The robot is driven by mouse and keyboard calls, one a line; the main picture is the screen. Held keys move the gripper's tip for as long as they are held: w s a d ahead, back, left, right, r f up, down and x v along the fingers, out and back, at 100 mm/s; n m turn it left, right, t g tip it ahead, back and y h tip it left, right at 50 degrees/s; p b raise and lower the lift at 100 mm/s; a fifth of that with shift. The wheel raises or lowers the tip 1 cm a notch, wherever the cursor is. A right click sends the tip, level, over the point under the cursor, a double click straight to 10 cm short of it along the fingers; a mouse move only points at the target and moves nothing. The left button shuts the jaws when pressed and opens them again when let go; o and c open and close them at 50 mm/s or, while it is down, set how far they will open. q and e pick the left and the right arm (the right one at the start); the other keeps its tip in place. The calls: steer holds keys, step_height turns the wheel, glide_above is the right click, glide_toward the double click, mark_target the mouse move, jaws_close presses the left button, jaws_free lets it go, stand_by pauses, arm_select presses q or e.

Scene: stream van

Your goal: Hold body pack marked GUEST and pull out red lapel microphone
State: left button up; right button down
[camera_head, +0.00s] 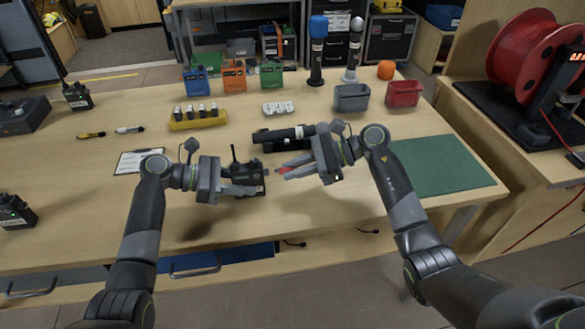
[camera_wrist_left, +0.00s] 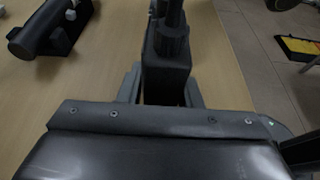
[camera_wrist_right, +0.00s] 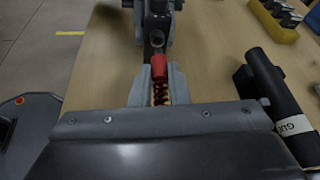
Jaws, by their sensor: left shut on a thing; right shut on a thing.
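The black body pack (camera_head: 249,173) with its short antenna stands above the middle of the table; it also shows in the left wrist view (camera_wrist_left: 168,62). My left gripper (camera_head: 240,183) is shut on it from the left. No marking on the pack is readable. The red lapel microphone connector (camera_wrist_right: 159,70) faces the pack's side and shows small in the head view (camera_head: 283,169). My right gripper (camera_wrist_right: 157,92) is shut on it from the right, with a coiled part between the fingers. A dark piece lies between red connector and pack; I cannot tell whether they are joined.
A black handheld microphone (camera_head: 283,135) lies in a cradle just behind; its label starts "GUE" in the right wrist view (camera_wrist_right: 292,126). A clipboard (camera_head: 140,160) lies left and a green mat (camera_head: 440,165) right. Grey (camera_head: 351,98) and red bins (camera_head: 403,94) stand behind.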

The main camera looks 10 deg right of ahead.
steer(key=shift+d, duration=0.1)
steer(key=shift+d, duration=1.4)
arm_select(q)
steer(key=o, duration=1.1)
steer(key=shift+a, duration=0.15)
steer(key=v, duration=1.1)
steer(key=shift+a+r, duration=0.15)
steer(key=shift+a, duration=0.2)
arm_select(e)
steer(key=shift+s+f, duration=0.1)
